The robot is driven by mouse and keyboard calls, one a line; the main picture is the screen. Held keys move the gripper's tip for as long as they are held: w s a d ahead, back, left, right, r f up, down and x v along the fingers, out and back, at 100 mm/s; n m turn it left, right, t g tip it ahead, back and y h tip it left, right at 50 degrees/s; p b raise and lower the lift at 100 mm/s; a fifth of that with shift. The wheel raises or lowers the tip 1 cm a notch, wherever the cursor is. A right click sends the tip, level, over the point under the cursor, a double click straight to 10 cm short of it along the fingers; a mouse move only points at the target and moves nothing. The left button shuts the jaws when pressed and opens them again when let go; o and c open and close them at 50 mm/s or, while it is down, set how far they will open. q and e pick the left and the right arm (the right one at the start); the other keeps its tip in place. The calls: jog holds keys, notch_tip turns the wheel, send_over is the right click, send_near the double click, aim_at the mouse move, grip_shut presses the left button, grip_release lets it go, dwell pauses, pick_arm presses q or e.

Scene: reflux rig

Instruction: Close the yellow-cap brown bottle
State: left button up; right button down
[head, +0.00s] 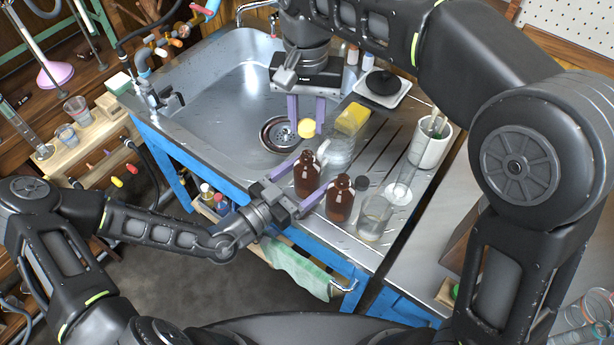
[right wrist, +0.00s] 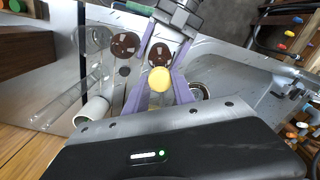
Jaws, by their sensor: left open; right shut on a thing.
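My right gripper (head: 307,128) is shut on the yellow cap (head: 306,127) and holds it above the sink's edge, beyond the brown bottles. The cap also shows between the fingers in the right wrist view (right wrist: 159,79). One brown bottle (head: 306,178) stands upright on the sink's drainboard, with no cap visible on its neck. My left gripper (head: 307,176) is open, with one finger on each side of this bottle; contact is not clear. A second brown bottle (head: 340,202) stands upright to its right. A black cap (head: 362,183) lies beside that one.
A glass beaker (head: 372,220), a tall glass cylinder (head: 406,165) and a white mug (head: 431,150) stand right of the bottles. A yellow sponge (head: 353,117) lies behind. The sink basin (head: 225,85) is empty on the left.

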pick_arm(q)
grip_shut()
dwell(0.9)
